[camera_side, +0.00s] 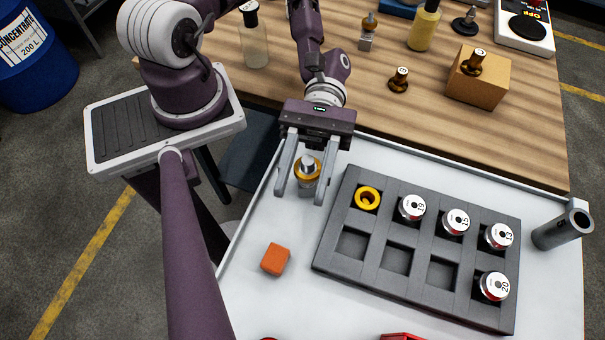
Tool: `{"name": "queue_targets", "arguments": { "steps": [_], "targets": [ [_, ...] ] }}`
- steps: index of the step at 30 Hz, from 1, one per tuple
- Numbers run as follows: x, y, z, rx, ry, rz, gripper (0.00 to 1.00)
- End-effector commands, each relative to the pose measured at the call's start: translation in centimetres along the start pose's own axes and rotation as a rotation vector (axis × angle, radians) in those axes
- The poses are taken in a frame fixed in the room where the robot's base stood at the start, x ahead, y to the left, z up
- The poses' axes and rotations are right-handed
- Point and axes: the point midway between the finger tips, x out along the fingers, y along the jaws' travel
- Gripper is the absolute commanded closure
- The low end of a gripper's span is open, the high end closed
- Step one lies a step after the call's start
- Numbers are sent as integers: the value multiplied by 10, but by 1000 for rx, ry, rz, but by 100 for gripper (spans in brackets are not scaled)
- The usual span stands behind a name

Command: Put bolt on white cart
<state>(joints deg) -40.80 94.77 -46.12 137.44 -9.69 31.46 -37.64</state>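A silver-topped piece with a gold ring (307,166), likely the bolt, stands upright on or just above the white cart (245,300), near its upper left edge. My gripper (302,194) points down, with its two grey fingers on either side of this piece. The fingers are wide apart, and slim gaps seem to show beside the piece. Its lower end is partly hidden, so contact with the cart top is unclear.
A dark grey tray (335,275) on the cart holds a yellow ring (367,198) and several silver numbered parts. An orange block (275,259) lies left of it, a grey tube (563,230) right. Brass pieces and a cardboard box (478,82) stand on the wooden table (440,125).

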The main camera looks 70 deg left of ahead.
Motion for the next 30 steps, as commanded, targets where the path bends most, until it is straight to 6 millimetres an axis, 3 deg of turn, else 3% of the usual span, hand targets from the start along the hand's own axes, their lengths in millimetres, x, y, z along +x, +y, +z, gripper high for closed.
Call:
{"name": "queue_targets", "arguments": {
  "steps": [5, 8, 15, 19, 23, 26, 30],
  "targets": [
    [-3, 0, 1, 0, 2, 1, 61],
    [-21, 1, 0, -1, 7, 5, 61],
    [-87, 1, 0, 0, 7, 4, 61],
    [-110, 1, 1, -1, 5, 2, 61],
    [-120, -1, 1, 1, 23, -9, 61],
    [-124, -10, 1, 12, 153, -69, 61],
    [-139, -27, 6, 72, 497, -222, 61]
  ]
}}
